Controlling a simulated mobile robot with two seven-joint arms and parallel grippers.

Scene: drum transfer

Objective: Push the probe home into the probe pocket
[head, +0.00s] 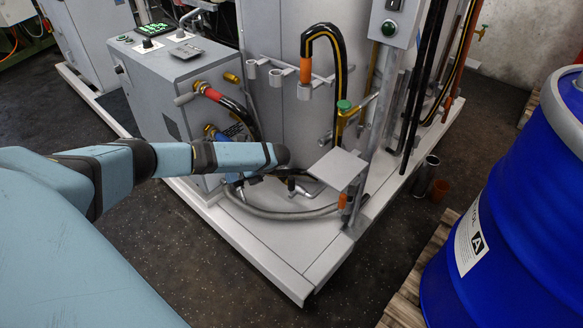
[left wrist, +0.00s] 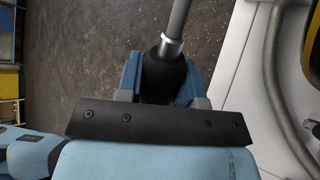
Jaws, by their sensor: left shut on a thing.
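My left gripper (left wrist: 160,78) shows in the left wrist view with its blue fingers on either side of a black rounded grip. The gripper is shut on this grip, which I take to be the probe (left wrist: 173,45). A silver collar and a grey rod run up from the grip and out of the picture, so the probe's far end is out of view. In the head view my left arm reaches in from the left, in front of the grey cabinet, and its end hides most of the jaws. I cannot clearly tell the probe pocket in either view. My right gripper is not in view.
A white plinth (head: 255,252) carries the grey cabinet (head: 160,85), with a grey hose (head: 285,213) looped over it. A small grey shelf (head: 338,168) stands right of my arm's end. A blue drum (head: 510,215) stands at the right. Dark floor lies in front.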

